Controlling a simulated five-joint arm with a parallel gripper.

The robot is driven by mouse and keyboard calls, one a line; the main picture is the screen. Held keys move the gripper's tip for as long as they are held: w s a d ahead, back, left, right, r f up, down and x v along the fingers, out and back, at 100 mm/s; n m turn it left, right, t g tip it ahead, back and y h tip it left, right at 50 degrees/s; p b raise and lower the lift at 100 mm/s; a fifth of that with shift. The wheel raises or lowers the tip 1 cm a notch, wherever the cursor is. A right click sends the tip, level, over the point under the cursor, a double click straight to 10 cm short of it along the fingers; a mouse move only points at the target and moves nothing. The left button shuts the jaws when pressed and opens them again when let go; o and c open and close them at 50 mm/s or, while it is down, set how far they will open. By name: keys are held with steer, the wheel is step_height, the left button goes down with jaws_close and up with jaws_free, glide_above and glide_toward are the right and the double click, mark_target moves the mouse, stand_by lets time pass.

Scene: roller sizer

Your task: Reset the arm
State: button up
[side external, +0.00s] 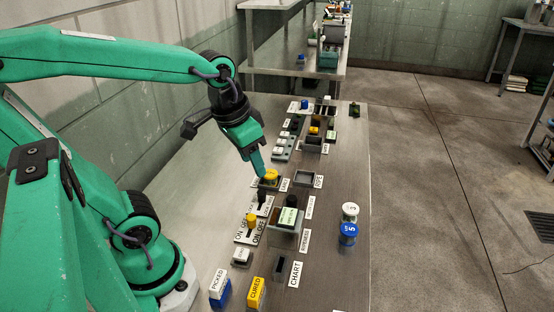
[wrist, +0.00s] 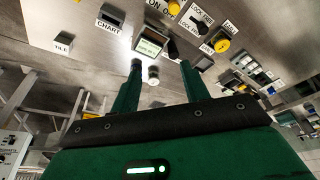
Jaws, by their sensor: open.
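My gripper (side external: 258,168) hangs from the green arm over the bench, its fingertips just above or beside a yellow knob (side external: 270,176); I cannot tell whether they touch. In the wrist view my gripper (wrist: 161,66) shows two green fingers spread apart with nothing held between them. There the yellow knob (wrist: 222,45) lies to the right of the fingers.
Labelled switches, a grey box with a display (side external: 289,217), and a CHART slot (side external: 279,268) line the metal bench (side external: 335,240). PICKED (side external: 219,288) and CURED (side external: 256,292) blocks stand in front. A white-topped jar (side external: 350,211) and a blue-topped jar (side external: 348,233) stand near the right edge.

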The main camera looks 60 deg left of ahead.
steer(key=shift+s+d+r+t, duration=0.35)
steer(key=shift+s+r+t, duration=0.2)
steer(key=shift+s+t, duration=0.1)
steer(key=shift+s+d+r+t, duration=0.35)
steer(key=shift+s+r+t, duration=0.15)
steer(key=shift+s+t, duration=0.1)
stand_by(0.4)
